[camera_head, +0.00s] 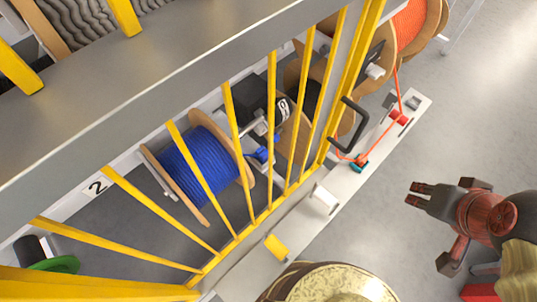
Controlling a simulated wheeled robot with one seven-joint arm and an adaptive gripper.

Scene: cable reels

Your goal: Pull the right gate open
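A gate of slanting yellow bars (272,105) crosses the middle of the view, in front of the reels. Its right end has a thick yellow upright (352,75) with a black D-shaped handle (352,122) on it. The gate looks closed along the light sill below it. My gripper (411,194) is at the right, over the grey floor, pointing left. It is apart from the handle, to its lower right, and touches nothing.
A blue cable reel (198,165) stands behind the bars by a "2" label (96,187). An orange reel (412,25) stands at the top right, its cable running down to the sill (415,103). A round wooden top (330,285) is at the bottom.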

